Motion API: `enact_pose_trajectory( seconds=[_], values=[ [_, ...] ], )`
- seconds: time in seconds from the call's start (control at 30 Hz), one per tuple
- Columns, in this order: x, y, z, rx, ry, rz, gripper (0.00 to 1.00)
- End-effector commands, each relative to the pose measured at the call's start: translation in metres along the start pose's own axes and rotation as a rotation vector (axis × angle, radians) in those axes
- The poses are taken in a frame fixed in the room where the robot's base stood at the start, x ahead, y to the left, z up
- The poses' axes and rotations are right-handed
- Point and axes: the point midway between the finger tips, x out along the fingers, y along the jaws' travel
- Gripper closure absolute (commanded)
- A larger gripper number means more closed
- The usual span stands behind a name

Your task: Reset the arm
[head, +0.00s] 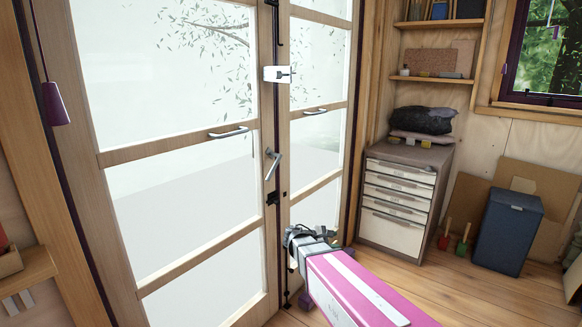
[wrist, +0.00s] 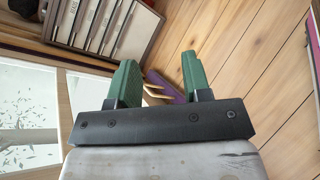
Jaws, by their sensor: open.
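My gripper shows in the wrist view (wrist: 160,80) with its two green fingers spread apart and nothing between them. Behind the fingers are the wood floor and a small purple object on it. In the head view my pink arm reaches from the bottom toward the foot of the glazed double door (head: 200,195). Its grey end is low in front of the door; the fingers are too small to make out there. The door's lever handle (head: 273,163) is above and left of the arm's end, apart from it. The door leaves look shut.
A drawer cabinet (head: 398,205) stands right of the door, with a dark folded bundle (head: 425,120) on top. Shelves (head: 435,79) hang above. The plank floor (head: 455,289) in front is mostly clear.

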Motion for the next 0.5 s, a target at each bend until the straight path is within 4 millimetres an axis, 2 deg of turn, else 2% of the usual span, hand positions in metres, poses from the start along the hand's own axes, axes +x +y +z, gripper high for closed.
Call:
enact_pose_trajectory(
  seconds=[0.03,0.23,0.4,0.5],
  values=[
    [0.011,-0.021,0.006,0.068,0.047,-0.079,0.56],
    [0.034,-0.086,0.009,0.37,0.214,-0.409,0.56],
    [0.033,-0.131,0.01,0.646,0.311,-0.708,0.56],
    [0.027,-0.151,0.011,0.806,0.348,-0.885,0.56]
  ],
)
